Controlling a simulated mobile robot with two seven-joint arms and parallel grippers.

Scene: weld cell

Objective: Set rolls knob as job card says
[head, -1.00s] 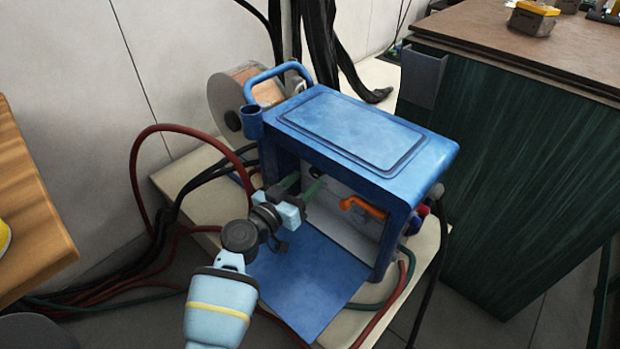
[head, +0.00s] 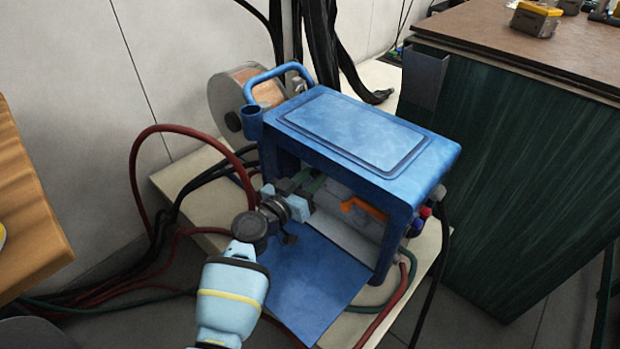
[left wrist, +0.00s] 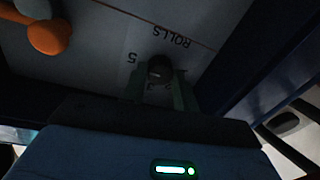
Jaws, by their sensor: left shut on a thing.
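The blue wire feeder (head: 365,135) stands on a pale board with its front flap folded down. My left gripper (head: 317,184) reaches into its open side. In the left wrist view, the dark round rolls knob (left wrist: 160,69) sits between the green fingers of my left gripper (left wrist: 160,84), which is shut on it. The word ROLLS shows upside down by the knob, with the digit 5 on one side and a partly covered 3 near the fingers. The knob's pointer is too dark to read. My right gripper and a readable job card are not in view.
An orange lever (head: 364,208) is close to the right of the gripper inside the feeder; it also shows in the left wrist view (left wrist: 48,38). Red hoses (head: 135,180) loop at left. A green bench (head: 510,180) stands right.

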